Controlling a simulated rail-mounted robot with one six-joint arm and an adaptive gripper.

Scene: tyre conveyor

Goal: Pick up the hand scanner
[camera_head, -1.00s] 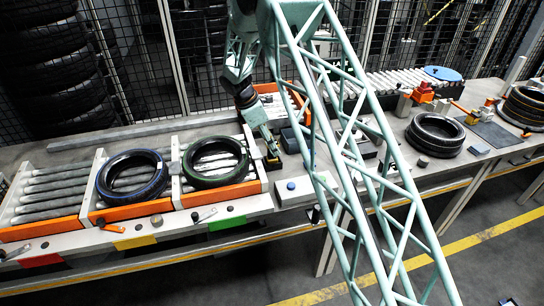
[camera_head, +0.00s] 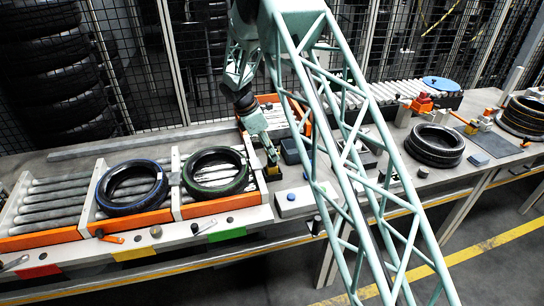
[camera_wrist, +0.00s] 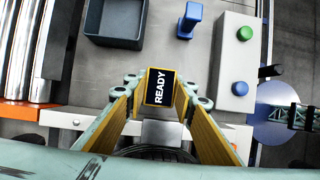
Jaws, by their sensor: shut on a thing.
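The hand scanner (camera_wrist: 160,87) is a small yellow-edged block with a black screen reading READY, in the middle of the wrist view. My gripper (camera_wrist: 160,84) is closed around it, one fingertip against each side. In the head view my gripper (camera_head: 272,160) points down at the bench just right of the green-striped tyre, with the scanner (camera_head: 273,173) small and dark at its tips. I cannot tell whether the scanner is clear of the bench. Its underside is hidden.
A dark blue-grey tray (camera_wrist: 115,42), a blue object (camera_wrist: 190,18) and a light box with green and blue buttons (camera_wrist: 237,65) stand nearby. The green-striped tyre (camera_head: 189,177) and blue-striped tyre (camera_head: 106,199) lie on the roller conveyor.

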